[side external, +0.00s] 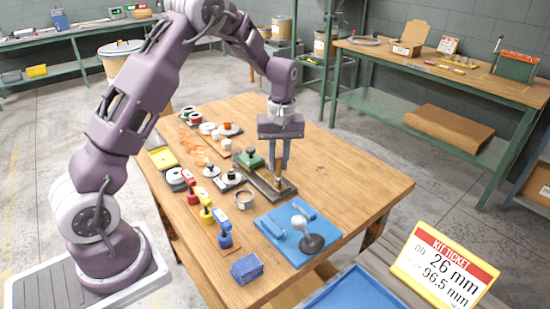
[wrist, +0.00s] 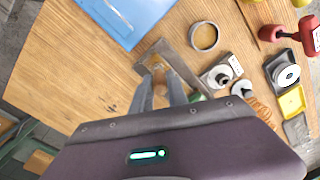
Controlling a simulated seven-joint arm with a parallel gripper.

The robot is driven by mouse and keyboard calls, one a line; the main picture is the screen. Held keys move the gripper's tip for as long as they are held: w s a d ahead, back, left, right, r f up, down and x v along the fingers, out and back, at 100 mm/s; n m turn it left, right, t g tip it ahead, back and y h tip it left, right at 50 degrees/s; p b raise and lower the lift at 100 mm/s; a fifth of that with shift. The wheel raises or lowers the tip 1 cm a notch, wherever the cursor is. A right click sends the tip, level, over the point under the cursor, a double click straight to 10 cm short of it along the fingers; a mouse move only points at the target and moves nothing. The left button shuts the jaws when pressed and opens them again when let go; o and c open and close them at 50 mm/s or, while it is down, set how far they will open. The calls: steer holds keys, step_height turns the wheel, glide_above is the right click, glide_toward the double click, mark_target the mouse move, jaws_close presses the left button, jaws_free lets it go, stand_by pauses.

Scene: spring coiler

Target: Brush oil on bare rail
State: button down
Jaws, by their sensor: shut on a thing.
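My gripper (side external: 279,168) points down over the wooden table and is shut on a small brush (side external: 278,182) with a tan handle. The brush also shows between the fingertips in the wrist view (wrist: 159,65). Below it lies a dark flat rail (side external: 258,182), which also shows in the wrist view (wrist: 181,64). The brush's lower end is at the rail's near right part; I cannot tell whether it touches. A round metal cup (side external: 244,201) stands beside the rail, with an amber-brown inside in the wrist view (wrist: 205,37).
A blue mat (side external: 268,222) with a white-knobbed tool (side external: 305,231) lies to the right. Red, yellow and blue handled tools (side external: 223,232) stand at the front left. A green-topped block (side external: 250,159) and spools crowd the rail's left. The table's right side is clear.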

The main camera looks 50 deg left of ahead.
steer(key=shift+d, duration=0.9)
steer(key=shift+a, duration=5.4)
steer(key=shift+d, duration=5.45)
steer(key=shift+r, duration=0.1)
step_height(320, 180, up, 7)
